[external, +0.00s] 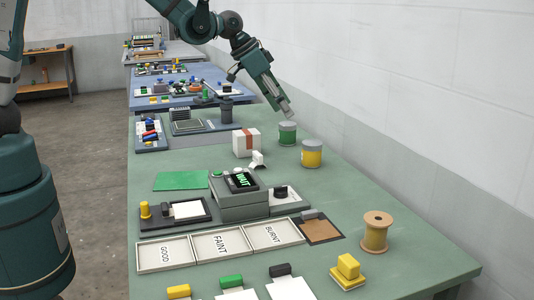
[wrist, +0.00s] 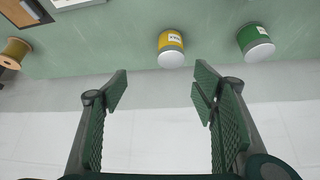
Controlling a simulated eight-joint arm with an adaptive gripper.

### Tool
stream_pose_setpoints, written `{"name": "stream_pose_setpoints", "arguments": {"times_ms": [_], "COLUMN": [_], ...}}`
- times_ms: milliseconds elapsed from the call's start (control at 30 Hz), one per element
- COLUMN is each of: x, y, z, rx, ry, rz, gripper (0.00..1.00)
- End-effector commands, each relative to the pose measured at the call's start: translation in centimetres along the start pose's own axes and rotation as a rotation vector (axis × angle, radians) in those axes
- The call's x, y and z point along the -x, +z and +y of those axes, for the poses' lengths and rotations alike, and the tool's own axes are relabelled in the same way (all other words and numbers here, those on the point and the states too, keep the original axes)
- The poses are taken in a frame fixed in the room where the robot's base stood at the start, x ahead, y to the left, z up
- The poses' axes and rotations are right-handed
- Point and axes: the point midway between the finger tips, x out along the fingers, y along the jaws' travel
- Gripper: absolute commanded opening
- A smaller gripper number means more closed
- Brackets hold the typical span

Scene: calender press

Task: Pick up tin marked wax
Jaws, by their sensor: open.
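Two tins with grey lids stand upright near the table's wall-side edge. The yellow tin (external: 312,155) is nearer the external camera, and the green tin (external: 287,135) stands just behind it. In the wrist view, the yellow tin (wrist: 170,42) is near top centre and the green tin (wrist: 254,38) is to its right. Both carry small white labels that I cannot read surely. My gripper (external: 287,112) appears above the green tin in the external view. In the wrist view my gripper (wrist: 162,88) is open and empty, both tins beyond its fingertips.
A white box with a brown band (external: 246,142) stands left of the tins. A thread spool (external: 376,232) and yellow block (external: 347,268) are nearer the external camera. A display unit (external: 240,195) occupies the middle. The wall (external: 420,110) runs close beside the table.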

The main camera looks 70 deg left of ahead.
Motion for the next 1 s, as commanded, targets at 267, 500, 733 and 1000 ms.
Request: {"name": "stream_pose_setpoints", "arguments": {"times_ms": [267, 500, 733, 1000], "x": [-6.1, -10.2, -11.7, -11.8], "y": [-0.7, -0.8, -0.7, -0.7], "z": [-1.6, -2.5, -2.8, -2.8], "rx": [-0.014, -0.026, -0.03, -0.03], "ry": [0.01, 0.018, 0.021, 0.021], "rz": [-0.002, -0.003, -0.003, -0.004], "gripper": [0.59, 0.59, 0.59, 0.59]}}
